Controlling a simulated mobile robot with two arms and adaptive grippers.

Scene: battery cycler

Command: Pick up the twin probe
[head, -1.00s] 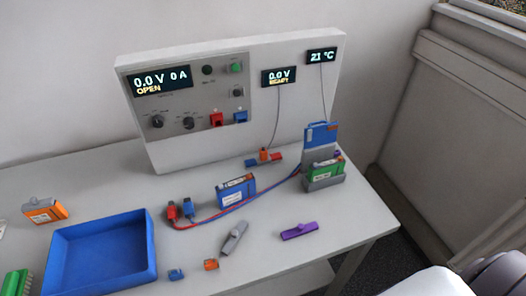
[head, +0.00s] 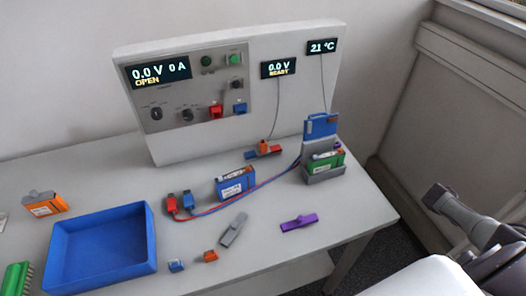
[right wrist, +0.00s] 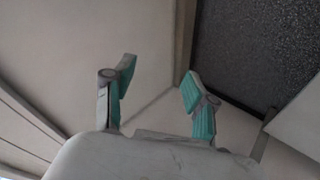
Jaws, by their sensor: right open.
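The small orange piece with red and blue-grey ends, joined by a thin cord to the READY display, looks like the twin probe (head: 264,150). It lies on the table just in front of the instrument panel. My right gripper (right wrist: 158,76) is open and empty in the right wrist view, with teal pads on its two fingers. No table object shows between them. In the head view, a dark part of my right arm shows at the right edge, beyond the table's right side and well away from the probe. My left gripper is not in view.
A blue battery (head: 235,184), red and blue clips (head: 179,203) on leads, a grey tool (head: 233,230) and a purple tool (head: 299,222) lie on the table (head: 345,225). A grey holder (head: 325,174) with a green battery stands right. A blue tray (head: 100,280) sits left.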

